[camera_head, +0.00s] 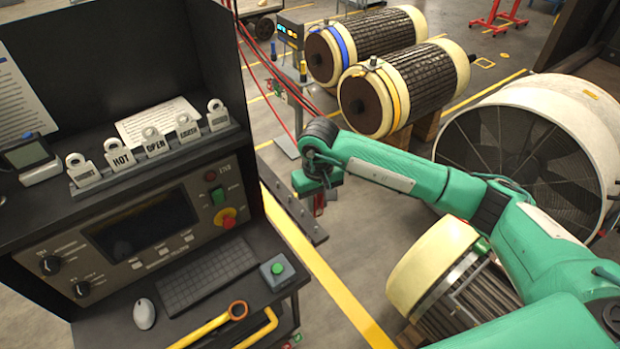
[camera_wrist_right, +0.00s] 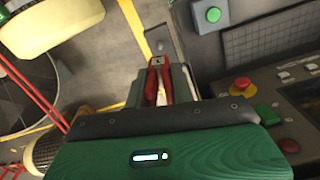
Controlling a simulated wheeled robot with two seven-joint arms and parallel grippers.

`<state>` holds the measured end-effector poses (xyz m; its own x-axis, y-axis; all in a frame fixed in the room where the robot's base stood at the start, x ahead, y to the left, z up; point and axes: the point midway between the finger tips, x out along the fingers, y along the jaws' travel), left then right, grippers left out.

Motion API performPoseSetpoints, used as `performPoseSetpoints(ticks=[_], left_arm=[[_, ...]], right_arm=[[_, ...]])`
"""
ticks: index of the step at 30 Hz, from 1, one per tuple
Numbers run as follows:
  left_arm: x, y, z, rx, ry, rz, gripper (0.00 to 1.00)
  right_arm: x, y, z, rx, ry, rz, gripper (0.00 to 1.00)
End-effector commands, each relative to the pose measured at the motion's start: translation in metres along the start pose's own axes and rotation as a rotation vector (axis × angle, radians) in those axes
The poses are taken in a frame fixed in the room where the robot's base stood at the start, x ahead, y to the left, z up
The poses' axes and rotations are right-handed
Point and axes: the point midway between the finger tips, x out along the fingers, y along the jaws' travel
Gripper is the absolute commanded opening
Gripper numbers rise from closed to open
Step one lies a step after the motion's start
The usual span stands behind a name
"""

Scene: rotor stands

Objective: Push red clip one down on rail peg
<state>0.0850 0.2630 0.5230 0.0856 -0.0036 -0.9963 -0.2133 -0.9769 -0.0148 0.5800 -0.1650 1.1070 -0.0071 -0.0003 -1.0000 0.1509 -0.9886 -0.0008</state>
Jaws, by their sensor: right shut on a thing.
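My right gripper (camera_head: 316,190) is pointed down over the rail beside the console, mostly hidden behind its own wrist in the head view. It is shut on a red clip (camera_wrist_right: 158,78), which shows as two red prongs between the fingers in the wrist view. A bit of red also shows under the wrist in the head view (camera_head: 319,207). The dark rail (camera_head: 293,212) carries a row of small pegs, and its end shows ahead of the clip in the wrist view (camera_wrist_right: 166,36). I cannot tell whether the clip touches a peg. My left gripper is out of view.
The console (camera_head: 150,235) with keyboard and buttons stands left of the rail. A cream-ended rotor (camera_head: 425,265) lies below my right arm, and a large fan (camera_head: 530,140) stands at the right. Red cables (camera_head: 262,70) hang behind the rail.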

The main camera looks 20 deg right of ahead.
Motion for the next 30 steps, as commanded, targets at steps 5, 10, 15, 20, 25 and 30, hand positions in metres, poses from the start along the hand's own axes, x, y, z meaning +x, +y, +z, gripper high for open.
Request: performPoseSetpoints(ticks=[5, 10, 15, 20, 25, 30], left_arm=[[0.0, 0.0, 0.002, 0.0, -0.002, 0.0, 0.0], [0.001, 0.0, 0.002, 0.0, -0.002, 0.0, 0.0], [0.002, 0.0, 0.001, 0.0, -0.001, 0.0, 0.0], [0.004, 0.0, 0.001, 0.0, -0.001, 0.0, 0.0], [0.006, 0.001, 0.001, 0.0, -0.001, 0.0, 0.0], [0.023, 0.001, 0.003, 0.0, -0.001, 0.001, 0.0]], right_arm=[[0.002, 0.0, 0.0, 0.0, -0.001, 0.0, 0.0], [0.008, 0.0, 0.0, 0.0, -0.001, -0.001, 0.0], [0.019, 0.0, 0.0, 0.0, -0.001, -0.001, 0.0], [0.032, -0.001, 0.001, 0.0, -0.001, -0.001, 0.0], [0.045, -0.001, 0.001, 0.0, -0.002, -0.001, 0.0], [0.061, 0.0, 0.0, 0.0, 0.001, 0.0, 0.0]])
